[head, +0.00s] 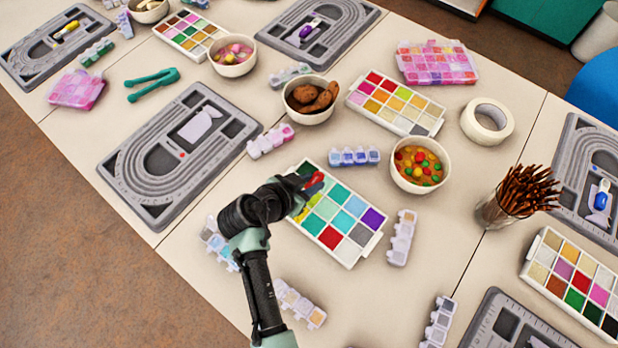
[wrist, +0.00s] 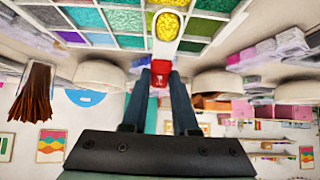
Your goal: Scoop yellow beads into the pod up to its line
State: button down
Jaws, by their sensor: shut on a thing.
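My gripper (wrist: 160,75) is shut on the red handle (wrist: 158,82) of a small scoop. The scoop's pale bowl (wrist: 167,45) holds yellow beads (wrist: 167,25) and shows against the bead tray (wrist: 117,20). In the head view my gripper (head: 308,186) is at the left part of this white tray (head: 345,262), with the red of the scoop (head: 315,182) showing. My arm partly hides the compartments there. Lidded pods stand in strips around the tray: a blue strip (head: 354,157), a beige one (head: 402,238) and a pink one (head: 270,140). I cannot tell which pod is meant; no fill line shows.
A bowl of brown food (head: 310,98) stands behind. A grey bead board (head: 150,205) lies left. Another pod strip (head: 300,303) lies near my arm.

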jog(key=shift+w+d+r+g+y+p, duration=0.2)
jog(key=shift+r+g+y+p, duration=0.1)
jog(key=shift+p, duration=0.45)
jog(key=shift+w+d+g+y+p, duration=0.25)
jog(key=shift+g+p, duration=0.25)
jog(key=shift+p, duration=0.25)
jog(key=shift+w+d+r+g+y+p, duration=0.15)
jog(key=shift+r+g+y+p, duration=0.5)
jog(key=shift+p, duration=0.75)
jog(key=shift+w+f+g, duration=0.1)
jog(key=shift+f+g, duration=0.05)
jog(key=shift+g, duration=0.1)
